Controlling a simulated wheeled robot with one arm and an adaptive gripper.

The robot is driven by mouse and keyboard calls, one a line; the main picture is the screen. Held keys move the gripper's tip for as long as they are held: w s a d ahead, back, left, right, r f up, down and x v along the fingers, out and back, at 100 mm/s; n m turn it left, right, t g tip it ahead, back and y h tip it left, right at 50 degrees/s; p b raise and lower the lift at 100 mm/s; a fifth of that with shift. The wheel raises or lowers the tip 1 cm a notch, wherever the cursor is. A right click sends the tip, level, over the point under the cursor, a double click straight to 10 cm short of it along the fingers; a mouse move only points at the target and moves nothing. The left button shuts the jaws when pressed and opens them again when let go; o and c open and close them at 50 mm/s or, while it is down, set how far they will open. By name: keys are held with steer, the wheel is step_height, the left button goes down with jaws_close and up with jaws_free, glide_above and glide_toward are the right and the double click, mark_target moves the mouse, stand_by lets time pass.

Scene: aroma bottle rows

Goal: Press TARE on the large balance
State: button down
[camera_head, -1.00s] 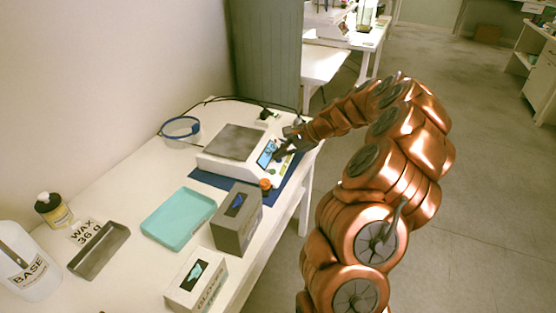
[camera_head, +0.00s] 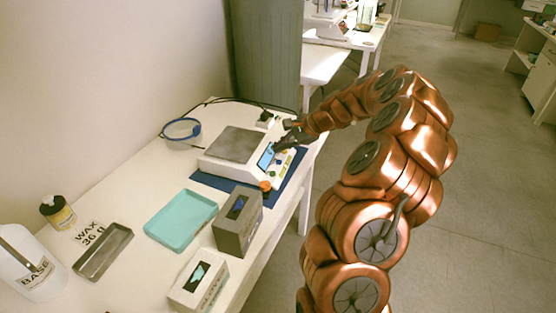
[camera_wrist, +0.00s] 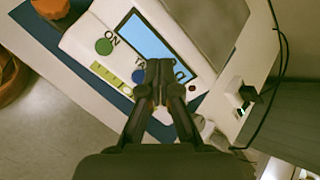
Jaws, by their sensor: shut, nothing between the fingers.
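The large balance (camera_head: 222,167) stands on a blue mat (camera_head: 225,184) on the white table, with a grey weighing plate (camera_head: 236,143) and a lit blue display (camera_head: 266,155). In the wrist view its display (camera_wrist: 151,40) is lit and a green ON button (camera_wrist: 104,47) shows. A blue button (camera_wrist: 139,76) beside partly covered lettering, apparently TARE, lies just left of my fingertips. My gripper (camera_wrist: 159,70) is shut and empty, over the panel at the display's lower edge. I cannot tell whether the tips touch the panel. My gripper also shows in the head view (camera_head: 279,146).
A grey box (camera_head: 237,221), a white glove box (camera_head: 199,281), a teal tray (camera_head: 181,220) and a grey tray (camera_head: 103,250) lie in front of the balance. An orange-capped item (camera_head: 265,186) stands by its near corner. A cable runs behind it.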

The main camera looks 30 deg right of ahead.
mark_target(280, 162)
steer(key=shift+r+p, duration=0.7)
steer(key=shift+r, duration=0.8)
steer(key=shift+a, duration=0.2)
steer(key=s+a+r+n+g+p, duration=0.1)
steer(key=s+a+r+n+g, duration=0.2)
steer(key=a, duration=0.5)
steer(key=s+a+r+n+p, duration=0.1)
steer(key=s+a+r+n, duration=0.3)
steer(key=a, duration=0.3)
steer(key=s+a+r+n+g+p, duration=0.2)
steer(key=s+a+r+n, duration=0.15)
steer(key=a, duration=0.45)
steer(key=s+a+n+g+h+p, duration=0.1)
steer(key=s+n+g+h+p, duration=0.2)
steer(key=s, duration=2.4)
steer(key=n+h+p, duration=0.1)
steer(key=n+h, duration=0.2)
steer(key=n, duration=0.2)
steer(key=shift+a+r+g, duration=0.25)
steer(key=shift+r+g, duration=0.05)
steer(key=shift+r, duration=0.1)
